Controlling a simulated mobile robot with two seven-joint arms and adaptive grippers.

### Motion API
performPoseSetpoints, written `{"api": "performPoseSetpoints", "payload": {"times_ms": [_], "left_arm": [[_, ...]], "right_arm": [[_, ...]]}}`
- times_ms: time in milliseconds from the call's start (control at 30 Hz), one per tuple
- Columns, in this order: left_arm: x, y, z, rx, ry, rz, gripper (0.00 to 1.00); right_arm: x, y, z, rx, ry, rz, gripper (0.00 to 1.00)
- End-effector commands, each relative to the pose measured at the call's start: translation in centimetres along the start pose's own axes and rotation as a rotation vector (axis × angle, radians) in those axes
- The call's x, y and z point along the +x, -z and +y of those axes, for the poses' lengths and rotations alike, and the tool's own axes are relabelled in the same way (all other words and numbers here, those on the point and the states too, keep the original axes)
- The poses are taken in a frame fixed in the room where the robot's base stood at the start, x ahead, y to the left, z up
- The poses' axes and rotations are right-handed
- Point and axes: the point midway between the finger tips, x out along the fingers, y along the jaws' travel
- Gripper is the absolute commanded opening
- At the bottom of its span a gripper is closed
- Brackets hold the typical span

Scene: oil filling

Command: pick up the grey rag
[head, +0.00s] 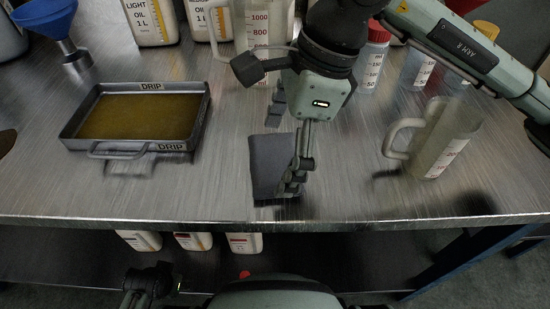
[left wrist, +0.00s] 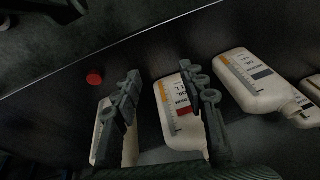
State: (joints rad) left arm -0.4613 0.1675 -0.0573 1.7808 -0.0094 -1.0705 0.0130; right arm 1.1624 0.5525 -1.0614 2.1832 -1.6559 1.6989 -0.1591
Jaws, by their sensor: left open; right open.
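The grey rag (head: 265,165) lies folded on the metal bench top, near the front edge and a little right of the tray. My right gripper (head: 284,152) is open and points down over the rag. One finger is at the rag's right side and hides part of it; the other is near its far end. I cannot tell whether the fingers touch the cloth. My left gripper (head: 150,282) is low in front of the bench at the bottom of the head view. In the left wrist view my left gripper (left wrist: 160,72) is open, with bottles beyond its fingers.
A drip tray (head: 198,128) of brown oil and a blue funnel (head: 58,22) stand left. A clear jug (head: 440,140) stands right. Oil bottles (head: 150,22) and a measuring jug (head: 262,28) line the back. White bottles (left wrist: 252,82) and a red disc (left wrist: 94,78) are below.

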Motion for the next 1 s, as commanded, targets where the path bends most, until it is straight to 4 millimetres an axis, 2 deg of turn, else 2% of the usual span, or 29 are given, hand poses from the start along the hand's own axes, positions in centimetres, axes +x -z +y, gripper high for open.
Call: {"api": "performPoseSetpoints", "payload": {"times_ms": [100,367,733,867,967,1000], "left_arm": [[0.0,0.0,0.0,0.000,0.000,0.000,0.42],[-0.1,0.0,0.0,0.000,0.000,0.000,0.42],[0.0,0.0,0.0,0.000,0.000,0.000,0.42],[-0.1,0.1,0.0,0.001,0.002,0.000,0.42],[-0.4,0.2,0.0,0.002,0.003,0.000,0.42],[-0.6,0.2,0.0,0.002,0.004,-0.001,0.42]], "right_arm": [[0.0,0.0,0.0,0.000,0.000,0.000,1.00],[0.0,0.0,0.0,0.001,0.000,0.000,0.69],[-0.7,-0.2,-0.1,0.001,0.002,0.001,0.69],[-2.1,-0.7,-0.1,-0.001,0.005,-0.001,0.69],[-4.0,-1.2,-0.2,-0.001,0.006,-0.001,0.69],[-4.2,-2.2,-0.3,-0.005,0.003,-0.002,0.69]]}}
